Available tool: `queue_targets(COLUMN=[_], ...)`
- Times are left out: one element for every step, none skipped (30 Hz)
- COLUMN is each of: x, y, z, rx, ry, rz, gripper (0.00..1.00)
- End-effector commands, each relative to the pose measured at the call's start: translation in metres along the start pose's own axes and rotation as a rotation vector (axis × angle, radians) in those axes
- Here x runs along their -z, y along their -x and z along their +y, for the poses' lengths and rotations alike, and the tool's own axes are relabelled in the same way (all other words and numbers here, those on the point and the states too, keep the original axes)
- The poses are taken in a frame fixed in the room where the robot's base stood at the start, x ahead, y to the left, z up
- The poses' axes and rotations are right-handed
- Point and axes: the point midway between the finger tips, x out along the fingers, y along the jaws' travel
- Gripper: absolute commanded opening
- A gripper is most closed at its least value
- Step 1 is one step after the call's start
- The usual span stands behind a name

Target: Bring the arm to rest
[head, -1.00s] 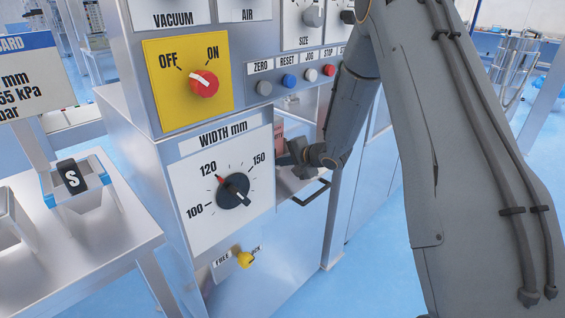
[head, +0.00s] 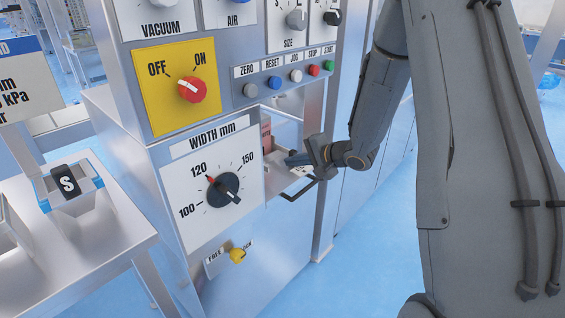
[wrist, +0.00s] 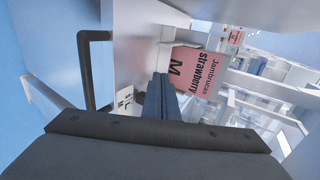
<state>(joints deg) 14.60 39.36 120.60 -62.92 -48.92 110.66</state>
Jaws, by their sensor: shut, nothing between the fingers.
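My gripper (head: 297,160) is in front of the machine's open bay, to the right of the width dial, in the head view. In the wrist view its two blue-grey fingers (wrist: 160,98) are pressed together with nothing between them. Beyond the fingertips is a pink pouch (wrist: 186,70) marked "Jambruces strawberry M". The pouch also shows as a small pink patch (head: 266,135) inside the bay in the head view. My gripper appears apart from the pouch, though the exact gap cannot be told.
A dark bar handle (head: 297,190) is just below my gripper. The machine front carries the width dial (head: 224,188), a red rotary switch (head: 192,89) and a yellow lock knob (head: 237,256). A bin marked S (head: 67,184) stands on the left table. Blue floor lies open at right.

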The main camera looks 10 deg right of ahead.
Motion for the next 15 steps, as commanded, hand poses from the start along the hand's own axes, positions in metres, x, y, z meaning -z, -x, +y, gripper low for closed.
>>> queue_targets(x=[0.001,0.0,0.0,0.0,0.0,0.001,0.002,0.003,0.005,0.007,0.009,0.011,0.012,0.011,0.01], y=[0.005,0.008,0.01,0.011,0.013,0.015,0.016,0.018,0.022,0.025,0.03,0.037,0.044,0.052,0.064], z=[-0.001,-0.001,-0.001,-0.001,-0.001,-0.001,-0.002,-0.002,-0.002,-0.002,-0.001,0.001,0.003,0.005,0.009], rx=[0.001,0.001,0.0,-0.001,-0.004,-0.013,-0.024,-0.038,-0.066,-0.092,-0.124,-0.176,-0.219,-0.266,-0.332], ry=[0.0,0.0,0.001,0.003,0.008,0.022,0.04,0.063,0.101,0.138,0.176,0.233,0.277,0.32,0.375], rz=[0.001,0.001,0.001,0.002,0.006,0.016,0.028,0.045,0.072,0.096,0.121,0.154,0.177,0.196,0.214], gripper=[0.0,0.0,0.0,0.0,0.0,0.0,0.0,0.0,0.0,0.0,0.0,0.0,0.0,0.0,0.0])
